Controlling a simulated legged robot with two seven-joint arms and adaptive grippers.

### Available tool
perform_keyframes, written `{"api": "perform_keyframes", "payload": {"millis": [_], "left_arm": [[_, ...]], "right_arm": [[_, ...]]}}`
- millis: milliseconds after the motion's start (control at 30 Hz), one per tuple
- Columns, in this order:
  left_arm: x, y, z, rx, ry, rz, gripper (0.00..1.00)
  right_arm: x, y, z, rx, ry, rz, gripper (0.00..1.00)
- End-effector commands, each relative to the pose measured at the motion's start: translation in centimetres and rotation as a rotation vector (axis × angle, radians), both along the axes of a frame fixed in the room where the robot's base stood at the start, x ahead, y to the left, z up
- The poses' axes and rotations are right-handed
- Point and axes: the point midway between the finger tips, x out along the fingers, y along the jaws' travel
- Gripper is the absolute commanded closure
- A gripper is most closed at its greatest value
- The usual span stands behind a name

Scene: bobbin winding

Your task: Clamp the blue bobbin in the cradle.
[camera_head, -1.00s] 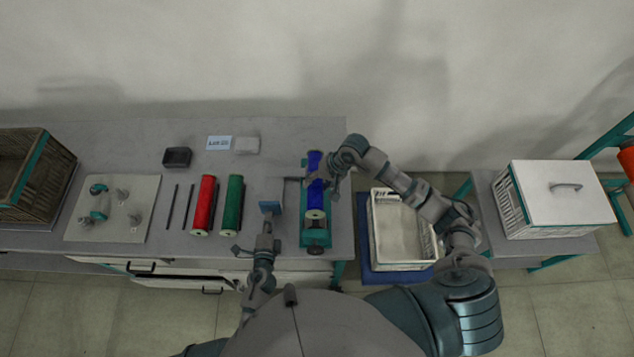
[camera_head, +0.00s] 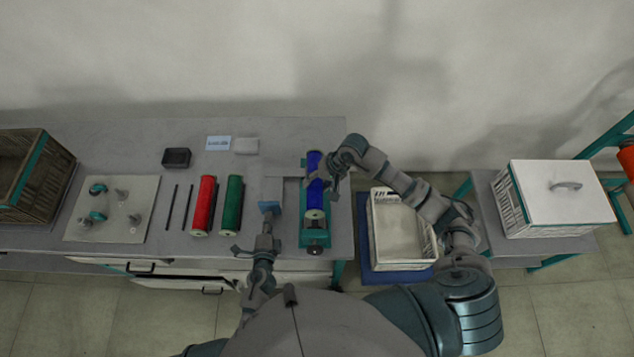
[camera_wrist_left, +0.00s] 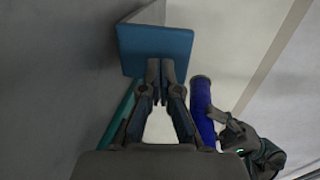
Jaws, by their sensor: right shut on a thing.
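The blue bobbin (camera_head: 315,166) lies lengthwise over the teal cradle (camera_head: 316,241) near the table's right end. My right gripper (camera_head: 323,183) is shut on the bobbin from the right; its fingers cover part of it. The bobbin (camera_wrist_left: 201,105) and right gripper (camera_wrist_left: 218,117) also show in the left wrist view. My left gripper (camera_head: 267,228) is just in front of this plate. In the left wrist view its fingertips (camera_wrist_left: 160,66) are together, close against the plate (camera_wrist_left: 155,45); contact is unclear.
Red (camera_head: 204,205) and green (camera_head: 232,203) bobbins lie left of my left gripper, beside two dark rods. A pale plate with pegs (camera_head: 112,208) and a wicker basket are further left. A white crate (camera_head: 402,232) stands right of the table; a lidded box (camera_head: 556,197) is beyond.

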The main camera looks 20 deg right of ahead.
Motion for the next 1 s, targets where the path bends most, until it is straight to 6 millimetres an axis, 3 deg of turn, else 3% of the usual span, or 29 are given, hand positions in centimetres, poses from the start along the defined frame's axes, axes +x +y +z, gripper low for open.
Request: {"api": "perform_keyframes", "payload": {"millis": [367, 1000], "left_arm": [[0.3, -0.1, 0.0, 0.0, 0.0, 0.0, 1.0], [2.8, -0.8, 0.0, 0.0, 0.0, 0.0, 1.0]], "right_arm": [[0.0, 0.0, 0.0, 0.001, -0.001, 0.0, 0.9], [0.0, 0.0, 0.0, 0.001, 0.0, 0.0, 0.9]]}}
